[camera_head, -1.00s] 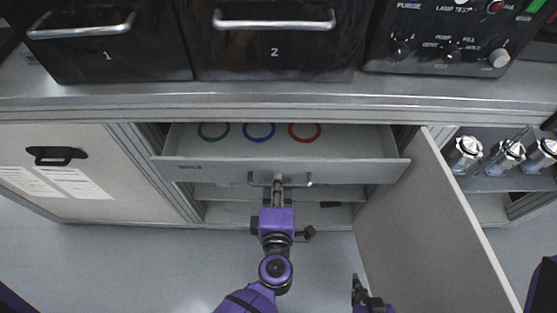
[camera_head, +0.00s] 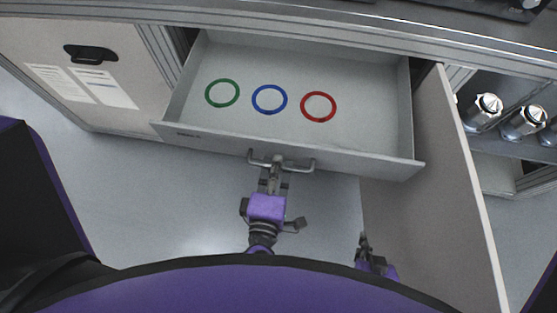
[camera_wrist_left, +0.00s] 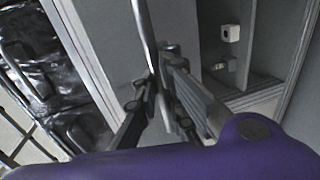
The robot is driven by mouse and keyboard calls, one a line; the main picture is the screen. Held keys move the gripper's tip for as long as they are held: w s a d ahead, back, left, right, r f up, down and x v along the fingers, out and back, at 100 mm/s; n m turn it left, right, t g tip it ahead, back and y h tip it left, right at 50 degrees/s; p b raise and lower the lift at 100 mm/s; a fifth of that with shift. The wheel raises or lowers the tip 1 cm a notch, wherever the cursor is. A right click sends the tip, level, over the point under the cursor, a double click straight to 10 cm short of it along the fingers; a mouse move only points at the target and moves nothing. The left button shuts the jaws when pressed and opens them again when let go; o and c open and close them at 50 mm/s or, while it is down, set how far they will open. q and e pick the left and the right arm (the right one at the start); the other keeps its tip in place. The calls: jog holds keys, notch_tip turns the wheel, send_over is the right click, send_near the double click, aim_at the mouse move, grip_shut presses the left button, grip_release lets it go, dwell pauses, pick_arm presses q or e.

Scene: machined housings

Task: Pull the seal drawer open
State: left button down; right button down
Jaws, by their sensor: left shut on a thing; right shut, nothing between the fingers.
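The grey seal drawer (camera_head: 350,158) is pulled well out of the cabinet, so most of its floor shows in the head view. A green ring (camera_head: 222,93), a blue ring (camera_head: 269,99) and a red ring (camera_head: 318,106) lie flat in it, apart from each other. My left gripper (camera_head: 274,167) is shut on the middle of the drawer's metal bar handle (camera_head: 307,165). In the left wrist view, its fingers (camera_wrist_left: 158,82) close around the bar. My right gripper (camera_head: 362,241) is shut and empty, low beside the open cabinet door.
The open cabinet door (camera_head: 430,205) stands right of the drawer, close to my right gripper. A closed panel with a black handle (camera_head: 90,54) and paper sheets is at the left. Metal cylinders (camera_head: 484,111) stand on a right shelf. Bare floor (camera_head: 150,190) shows at left.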

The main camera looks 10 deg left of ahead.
dwell(0.3)
pick_arm(q)
jog(key=c, duration=1.8)
grip_release()
jog(key=shift+c, duration=0.2)
jog(key=shift+s, duration=0.1)
